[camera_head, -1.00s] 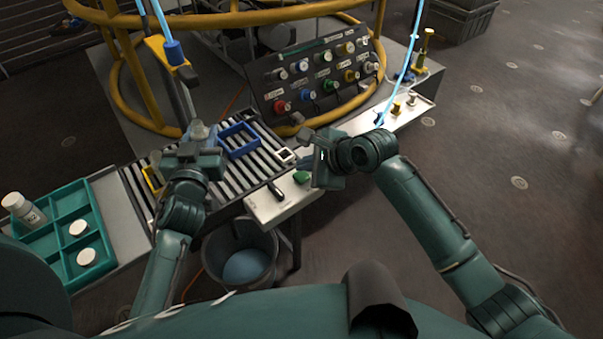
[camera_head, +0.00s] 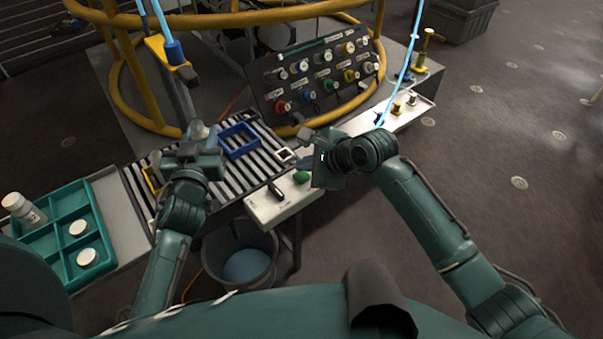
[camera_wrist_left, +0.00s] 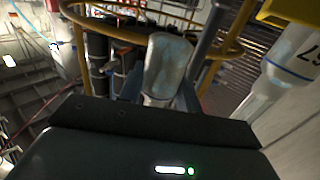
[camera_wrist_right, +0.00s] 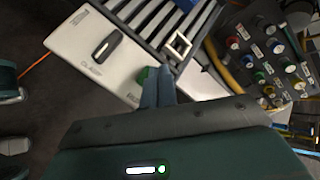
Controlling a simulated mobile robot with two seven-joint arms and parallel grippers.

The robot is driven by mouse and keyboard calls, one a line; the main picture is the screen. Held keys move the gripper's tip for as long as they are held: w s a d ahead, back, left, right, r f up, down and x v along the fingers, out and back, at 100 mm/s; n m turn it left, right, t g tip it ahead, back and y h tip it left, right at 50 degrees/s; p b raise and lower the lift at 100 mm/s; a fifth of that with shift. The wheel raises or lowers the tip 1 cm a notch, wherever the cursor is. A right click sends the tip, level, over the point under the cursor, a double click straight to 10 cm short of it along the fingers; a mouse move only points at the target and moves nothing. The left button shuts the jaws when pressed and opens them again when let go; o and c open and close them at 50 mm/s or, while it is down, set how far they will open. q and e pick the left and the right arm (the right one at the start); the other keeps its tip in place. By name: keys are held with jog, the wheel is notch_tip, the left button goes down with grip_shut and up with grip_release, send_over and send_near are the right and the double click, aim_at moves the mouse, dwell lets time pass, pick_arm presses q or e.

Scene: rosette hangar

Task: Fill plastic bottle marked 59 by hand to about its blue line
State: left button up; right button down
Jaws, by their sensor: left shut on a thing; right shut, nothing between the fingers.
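My left gripper (camera_head: 197,132) is shut on a clear plastic bottle, which shows between the blue fingers in the left wrist view (camera_wrist_left: 168,65). In the head view the gripper hides most of it; I cannot read its mark or see its blue line. A yellow-topped filling post (camera_head: 172,52) with a light blue hose stands just behind it. My right gripper (camera_wrist_right: 157,90) is shut and empty, its fingertips close to a green button (camera_wrist_right: 147,74) on a white control box (camera_head: 262,207). Whether they touch it I cannot tell.
A black lever (camera_head: 275,191) sits beside the button. Blue (camera_head: 237,153) and white (camera_head: 285,163) frames lie on the slatted rack. A panel of coloured knobs (camera_head: 318,80) stands behind. A teal tray (camera_head: 62,232) holds a white bottle (camera_head: 22,208) and lids. A bucket (camera_head: 240,262) stands below.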

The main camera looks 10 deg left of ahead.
jog(key=shift+f, duration=0.15)
jog(key=shift+f, duration=0.3)
jog(key=shift+f, duration=0.5)
dwell(2.0)
jog(key=shift+r, duration=0.95)
jog(key=shift+r, duration=2.5)
notch_tip(320, 180, up, 6)
send_over(306, 177)
